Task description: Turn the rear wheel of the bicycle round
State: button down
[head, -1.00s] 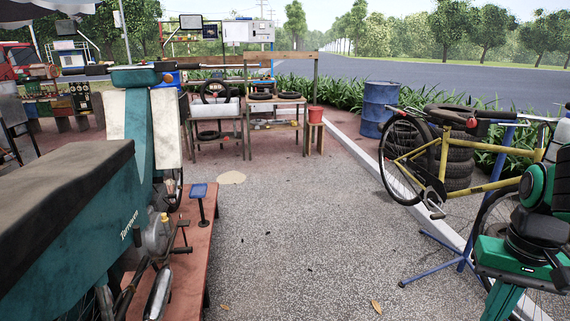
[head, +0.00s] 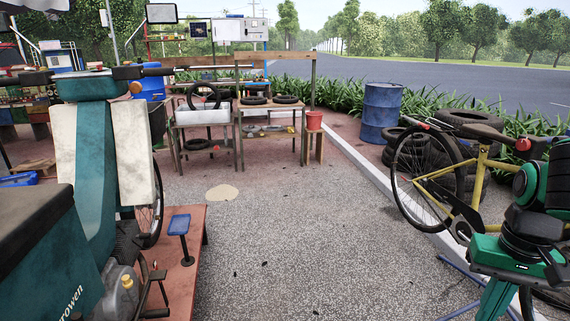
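The yellow bicycle (head: 481,170) stands at the right in the head view, with its handlebar end hidden or out of frame. Its rear wheel (head: 393,182) is the black-tyred, spoked wheel at the bicycle's left end, and most of it is visible. Part of my green and black arm (head: 520,245) covers the lower right, in front of the bicycle's front half. My gripper does not show, so its state and distance from the wheel cannot be seen.
A teal moped (head: 90,170) stands on a low red platform (head: 190,240) at the left. Stacked tyres (head: 470,125) and a blue drum (head: 382,108) stand behind the bicycle. A kerb (head: 368,172) runs beside it. The grey paving in the middle is clear.

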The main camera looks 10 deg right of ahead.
aim_at(461, 184)
jog(key=z, duration=0.1)
jog(key=i, duration=1.15)
jog(key=z, duration=0.45)
jog(key=i, duration=1.2)
jog(key=z, duration=0.35)
jog(key=i, duration=0.7)
jog(key=z, duration=0.1)
